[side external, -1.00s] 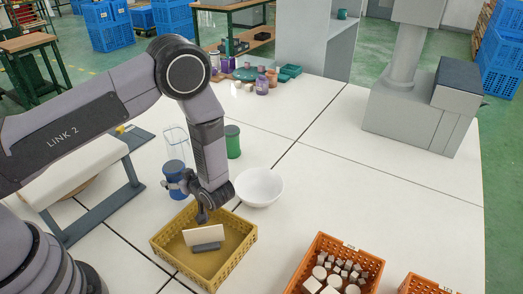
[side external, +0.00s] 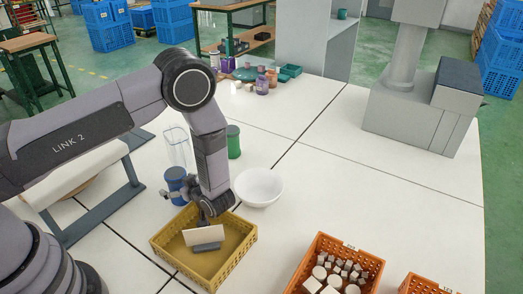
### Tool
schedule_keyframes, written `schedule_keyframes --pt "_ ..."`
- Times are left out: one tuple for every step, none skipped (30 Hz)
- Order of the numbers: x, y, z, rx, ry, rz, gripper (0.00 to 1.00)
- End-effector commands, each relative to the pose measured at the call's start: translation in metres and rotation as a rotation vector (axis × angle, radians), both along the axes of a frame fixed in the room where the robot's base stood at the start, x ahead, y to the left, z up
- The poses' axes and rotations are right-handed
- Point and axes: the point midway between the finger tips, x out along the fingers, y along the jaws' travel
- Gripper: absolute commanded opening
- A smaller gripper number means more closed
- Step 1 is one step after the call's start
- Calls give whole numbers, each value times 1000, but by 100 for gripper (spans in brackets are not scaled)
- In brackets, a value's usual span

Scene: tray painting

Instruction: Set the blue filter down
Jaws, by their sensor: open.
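The blue filter (side external: 176,178) is an upright blue cylinder standing on the white table, behind the yellow basket and left of the white bowl. My gripper (side external: 173,193) is open beside the lower part of the blue filter, pointing left from my wrist. Its fingers are small in this view and overlap the filter's edge, so I cannot tell whether they touch it.
The yellow basket (side external: 163,253) holds a pale block on a grey holder, just below my wrist. A white bowl (side external: 259,187), a green cylinder (side external: 233,142) and a clear pitcher (side external: 174,142) stand close by. An orange crate (side external: 318,246) holds several pale pieces. The table's middle right is clear.

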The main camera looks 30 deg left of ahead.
Motion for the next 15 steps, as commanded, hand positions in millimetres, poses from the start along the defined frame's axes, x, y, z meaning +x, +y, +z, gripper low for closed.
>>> schedule_keyframes --pt "0 0 1 0 0 0 87" --pt "0 0 1 0 0 0 87" --pt "0 0 4 0 -1 0 87" --pt "0 -3 4 0 -2 -1 87" --pt "0 -6 6 0 -1 -3 87" --pt "-1 -11 8 0 -1 -3 87" --pt "-2 -16 9 0 -2 -5 87" --pt "-3 -21 12 -1 -3 -4 87" --pt "-5 -29 15 -1 -3 -5 87" --pt "-5 -30 21 -2 -4 -2 87" --pt "-5 -28 28 -1 -4 1 87" --pt "-5 -28 37 -1 -4 1 87" --pt "-5 -28 43 -1 -5 1 87" --pt "-5 -28 49 -1 -4 0 87" --pt "-5 -28 56 -1 -3 0 87"
